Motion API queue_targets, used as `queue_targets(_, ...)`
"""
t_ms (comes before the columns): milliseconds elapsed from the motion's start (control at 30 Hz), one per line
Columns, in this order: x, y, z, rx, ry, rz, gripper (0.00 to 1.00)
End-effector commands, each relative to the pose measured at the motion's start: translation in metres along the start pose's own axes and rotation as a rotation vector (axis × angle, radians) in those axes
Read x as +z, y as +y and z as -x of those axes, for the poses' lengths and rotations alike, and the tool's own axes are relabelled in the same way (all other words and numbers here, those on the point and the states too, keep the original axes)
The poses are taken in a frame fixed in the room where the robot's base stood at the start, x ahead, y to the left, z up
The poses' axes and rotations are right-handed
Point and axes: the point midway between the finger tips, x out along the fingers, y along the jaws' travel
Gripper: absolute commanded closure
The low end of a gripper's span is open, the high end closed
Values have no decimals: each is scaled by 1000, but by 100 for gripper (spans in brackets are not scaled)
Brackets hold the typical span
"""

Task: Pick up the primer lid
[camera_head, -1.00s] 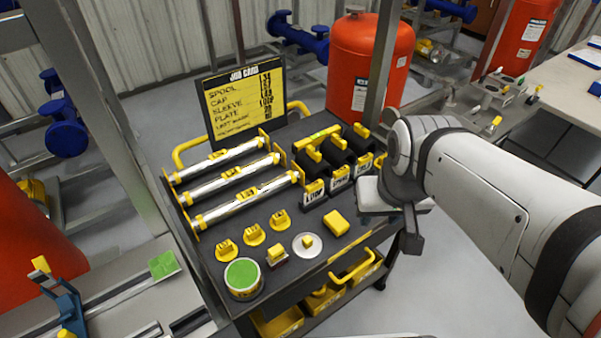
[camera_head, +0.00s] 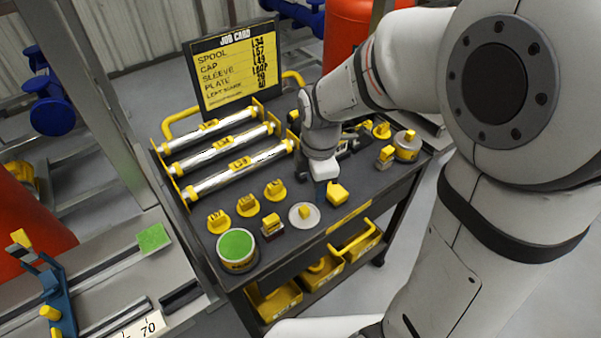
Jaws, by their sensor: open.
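The primer lid, a pale round disc (camera_head: 304,217) with a small yellow grip block on top, lies flat on the dark cart top (camera_head: 290,246) near its front edge. To its left stands an open can filled with green (camera_head: 237,248), which looks like the primer can. My gripper (camera_head: 321,190) hangs above the cart, behind and a little right of the lid. It is apart from the lid and holds nothing that I can see. Its fingers are small and partly hidden by its white body, close to a yellow block (camera_head: 338,194).
A small yellow-topped block (camera_head: 271,225) sits between can and lid. Several yellow caps (camera_head: 247,205) stand behind them. Silver spools (camera_head: 240,165) lie further back, before the job card (camera_head: 235,75). A lidded can (camera_head: 408,145) stands at right. Yellow bins (camera_head: 275,300) sit below.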

Motion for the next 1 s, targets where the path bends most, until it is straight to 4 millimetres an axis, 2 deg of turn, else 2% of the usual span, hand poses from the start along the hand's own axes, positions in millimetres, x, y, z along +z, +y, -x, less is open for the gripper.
queue_targets(33,-7,5,-15,-15,0,91,54)
queue_targets(100,-13,10,-26,-28,2,201,54)
queue_targets(300,-23,16,-44,-44,6,360,54)
queue_targets(633,-22,15,-80,-47,6,373,54)
queue_targets(833,-20,15,-110,-47,6,372,54)
queue_targets(1000,-20,15,-120,-44,6,372,54)
